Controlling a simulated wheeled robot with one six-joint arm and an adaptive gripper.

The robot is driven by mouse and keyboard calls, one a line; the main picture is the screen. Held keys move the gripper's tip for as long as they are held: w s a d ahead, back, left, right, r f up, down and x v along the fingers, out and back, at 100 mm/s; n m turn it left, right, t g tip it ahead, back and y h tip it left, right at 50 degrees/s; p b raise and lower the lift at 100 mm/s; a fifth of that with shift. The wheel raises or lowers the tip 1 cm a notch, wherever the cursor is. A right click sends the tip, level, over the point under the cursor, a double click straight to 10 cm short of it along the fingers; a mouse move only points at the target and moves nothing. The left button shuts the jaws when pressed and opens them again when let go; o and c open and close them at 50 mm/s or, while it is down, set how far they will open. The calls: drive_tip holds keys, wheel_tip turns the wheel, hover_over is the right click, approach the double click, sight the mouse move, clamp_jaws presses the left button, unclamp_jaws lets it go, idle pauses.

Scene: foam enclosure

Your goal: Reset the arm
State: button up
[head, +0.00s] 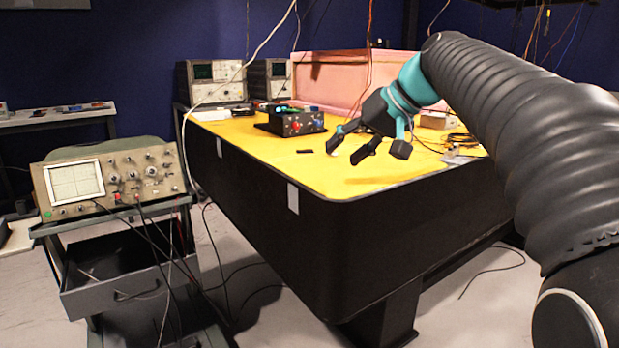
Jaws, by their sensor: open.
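My gripper (347,147) is at the end of my arm, which reaches in from the right of the head view. Its dark fingers are spread apart with nothing between them. It appears above the yellow top of the big black table (370,188), pointing down and to the left. The teal wrist joins it to the black ribbed sleeve of my arm. How high the fingers are above the table is hard to tell.
A control box (296,122) with coloured knobs and a small dark item (305,151) lie on the yellow top. An oscilloscope (110,178) sits on a cart at left. Wires hang above.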

drive_tip(key=s+d+f+m+h, duration=0.1)
drive_tip(key=s+d+f+h, duration=0.2)
drive_tip(key=s+f, duration=1)
drive_tip(key=s+d+f+m+h, duration=0.1)
drive_tip(key=s+d+f+h, duration=0.3)
drive_tip(key=s+f, duration=1)
drive_tip(key=shift+s+d+f, duration=0.2)
drive_tip(key=shift+s+d, duration=0.25)
drive_tip(key=shift+d, duration=0.4)
